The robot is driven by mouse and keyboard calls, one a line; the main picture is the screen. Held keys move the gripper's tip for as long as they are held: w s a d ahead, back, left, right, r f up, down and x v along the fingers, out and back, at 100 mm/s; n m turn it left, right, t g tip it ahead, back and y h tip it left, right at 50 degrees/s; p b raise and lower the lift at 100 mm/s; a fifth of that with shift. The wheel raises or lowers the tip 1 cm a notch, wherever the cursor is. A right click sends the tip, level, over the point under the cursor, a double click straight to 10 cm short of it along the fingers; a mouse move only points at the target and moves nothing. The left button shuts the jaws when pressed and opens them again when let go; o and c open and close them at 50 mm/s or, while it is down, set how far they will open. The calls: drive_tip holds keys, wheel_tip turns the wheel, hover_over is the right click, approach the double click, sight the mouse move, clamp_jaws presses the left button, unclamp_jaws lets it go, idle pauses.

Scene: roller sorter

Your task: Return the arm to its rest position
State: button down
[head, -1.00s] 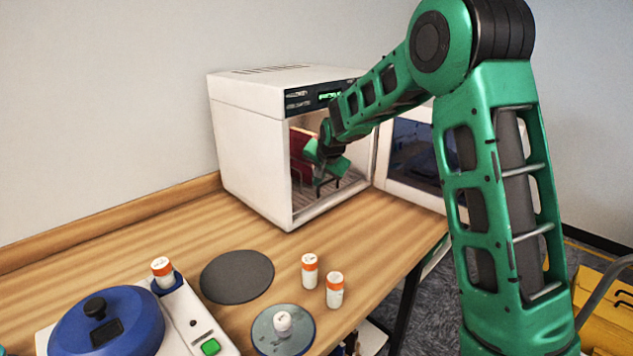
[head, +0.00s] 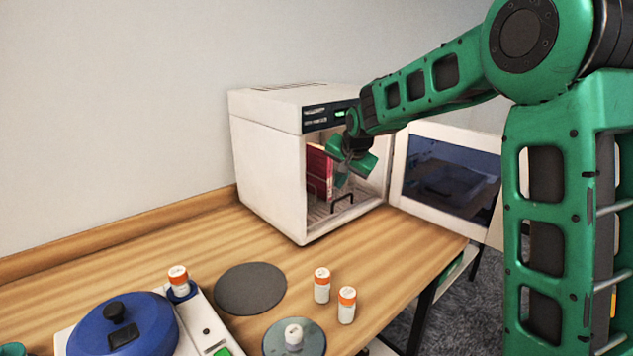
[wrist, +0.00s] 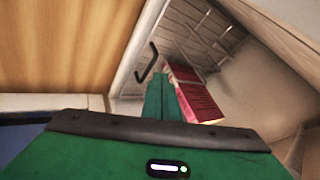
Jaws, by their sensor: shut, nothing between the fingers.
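My green arm reaches from the right of the head view toward the open white cabinet (head: 268,170). My gripper (head: 341,180) is at the cabinet's open front, with its fingers pointing down into the opening. In the wrist view my gripper (wrist: 163,97) has its green fingers together, with nothing between them. A red box (head: 318,172) stands inside the cabinet on a wire rack, to the left of my gripper; it also shows in the wrist view (wrist: 194,95), close beside the fingertips. A dark handle (head: 341,202) stands at the rack's front.
The cabinet door (head: 448,175) is swung open to the right. On the wooden table (head: 150,262) are a blue-lidded device (head: 122,328), a dark round mat (head: 250,289), a grey disc (head: 270,342) with a vial, and two orange-capped vials (head: 322,286) (head: 347,305).

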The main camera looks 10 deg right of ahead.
drive_tip(key=s+d+g+h, duration=0.1)
drive_tip(key=s+d, duration=0.4)
drive_tip(key=s, duration=0.3)
drive_tip(key=s+d+f+g, duration=0.1)
drive_tip(key=s+d+g, duration=0.1)
drive_tip(key=s+d, duration=0.5)
drive_tip(key=s+d+g+h, duration=0.1)
drive_tip(key=s+d, duration=0.2)
drive_tip(key=s, duration=0.7)
drive_tip(key=s+f+n+g+y, duration=0.1)
drive_tip(key=s+f, duration=0.1)
drive_tip(key=s, duration=1)
drive_tip(key=s+f+n+g+y, duration=0.1)
drive_tip(key=s+f+g, duration=0.1)
drive_tip(key=s, duration=1.1)
drive_tip(key=shift+s+f, duration=0.15)
drive_tip(key=shift+f, duration=0.45)
drive_tip(key=shift+w+d+f, duration=0.1)
drive_tip(key=shift+w+f, duration=0.15)
drive_tip(key=shift+w, duration=0.4)
